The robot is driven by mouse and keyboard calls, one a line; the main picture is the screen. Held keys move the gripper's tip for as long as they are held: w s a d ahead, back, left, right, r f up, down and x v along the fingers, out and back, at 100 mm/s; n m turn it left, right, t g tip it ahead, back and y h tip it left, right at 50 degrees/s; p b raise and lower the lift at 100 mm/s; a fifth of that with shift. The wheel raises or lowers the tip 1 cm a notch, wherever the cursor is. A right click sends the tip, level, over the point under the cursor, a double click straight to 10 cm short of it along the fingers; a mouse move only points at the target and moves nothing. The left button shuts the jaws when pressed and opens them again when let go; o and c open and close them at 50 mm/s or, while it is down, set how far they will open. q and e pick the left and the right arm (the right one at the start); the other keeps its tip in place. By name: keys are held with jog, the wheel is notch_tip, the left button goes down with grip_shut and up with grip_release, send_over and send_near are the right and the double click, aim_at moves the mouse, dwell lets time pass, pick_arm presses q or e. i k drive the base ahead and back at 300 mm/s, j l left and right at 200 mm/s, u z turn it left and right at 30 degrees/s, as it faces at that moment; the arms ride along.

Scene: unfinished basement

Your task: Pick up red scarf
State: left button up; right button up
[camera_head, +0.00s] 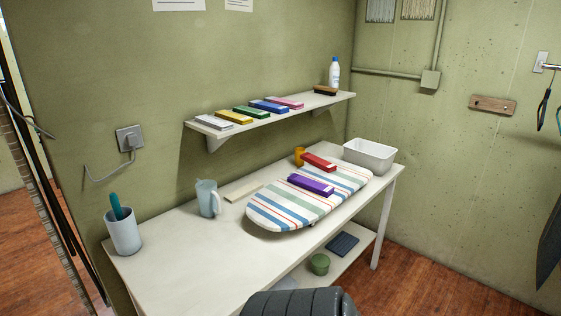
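A folded red item (319,162), which fits the red scarf, lies at the far end of a small striped ironing board (275,211) on the white table. It has a pale band at its right end. A folded purple item (311,184) of the same kind lies on the board in front of it, with a small gap between.
Behind the red item stands an orange cup (299,156); a white bin (369,155) is to its right. A mug (207,198) and a holder (123,232) stand left on the table (190,255). Above, a wall shelf (262,122) holds several folded items.

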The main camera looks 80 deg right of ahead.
aim_at(320, 163)
jog(key=z, duration=2.85)
jog(key=l+u, duration=0.1)
jog(key=u, duration=0.5)
jog(key=i+l+u, duration=0.15)
jog(key=l+u, duration=0.3)
jog(key=l, duration=0.45)
jog(key=l+u, duration=0.45)
jog(key=l, duration=0.4)
